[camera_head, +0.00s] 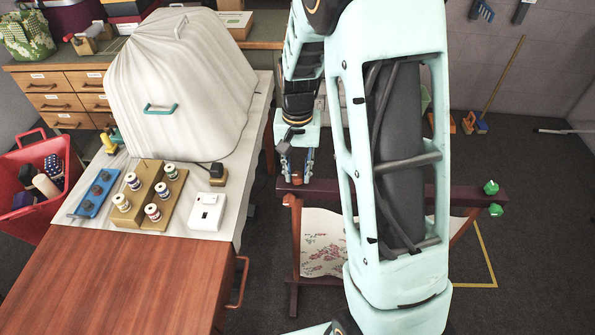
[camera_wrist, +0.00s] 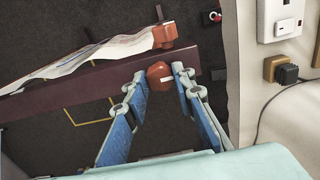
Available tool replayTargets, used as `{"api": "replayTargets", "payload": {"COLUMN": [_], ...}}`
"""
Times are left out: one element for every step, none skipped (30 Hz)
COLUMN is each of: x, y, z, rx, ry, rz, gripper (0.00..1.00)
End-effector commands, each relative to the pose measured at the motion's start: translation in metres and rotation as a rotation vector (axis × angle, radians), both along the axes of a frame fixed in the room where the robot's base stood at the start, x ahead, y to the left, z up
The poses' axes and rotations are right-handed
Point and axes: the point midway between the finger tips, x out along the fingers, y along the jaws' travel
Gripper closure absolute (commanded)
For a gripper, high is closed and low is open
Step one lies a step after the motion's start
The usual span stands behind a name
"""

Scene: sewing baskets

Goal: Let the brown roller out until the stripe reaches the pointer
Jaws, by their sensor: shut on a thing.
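The brown knob (camera_wrist: 159,72) of one roller sits between my gripper's blue fingers (camera_wrist: 157,85) in the wrist view, with a small pale mark on its face. The dark roller frame (camera_head: 420,195) carries a floral cloth (camera_head: 324,245). My arm covers part of the cloth and frame. I cannot make out the stripe or the pointer.
Green knobs (camera_head: 491,187) are at the frame's right end. The wooden table (camera_head: 130,275) on the left holds a spool rack (camera_head: 150,195), a white switch box (camera_head: 207,211) and a covered machine (camera_head: 185,80). A red basket (camera_head: 40,180) stands at far left.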

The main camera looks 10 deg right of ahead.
Motion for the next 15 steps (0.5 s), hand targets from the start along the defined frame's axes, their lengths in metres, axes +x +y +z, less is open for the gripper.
{"api": "replayTargets", "payload": {"x": [0.0001,0.0001,0.0001,0.0001,0.0001,0.0001,0.0001,0.0001,0.0001,0.0001,0.0001,0.0001,0.0001,0.0001,0.0001], "y": [0.0001,0.0,0.0001,0.0001,0.0001,0.0001,0.0001,0.0001,0.0001,0.0001,0.0001,0.0001,0.0001,0.0001,0.0001], "z": [0.0005,0.0004,0.0004,0.0004,0.0005,0.0005,0.0004,0.0004,0.0004,0.0003,0.0003,0.0003,0.0003,0.0002,0.0002], "rx": [0.0,0.0,0.0,0.0,0.0,0.0,0.0,0.0,0.0,0.0,0.0,0.0,0.0,0.0,0.0], "ry": [0.0,0.0,0.0,0.0,0.0,0.0,0.0,0.0,0.0,0.0,0.0,0.0,0.0,0.0,0.0], "rz": [0.0,-0.001,-0.001,-0.001,-0.001,-0.001,-0.001,-0.001,-0.001,-0.001,-0.001,-0.002,-0.002,-0.002,-0.002], "gripper": [1.0,1.0,1.0,1.0,0.73,0.69,0.65,0.62,0.59,0.59,0.59,0.59,0.59,0.59,0.59]}}
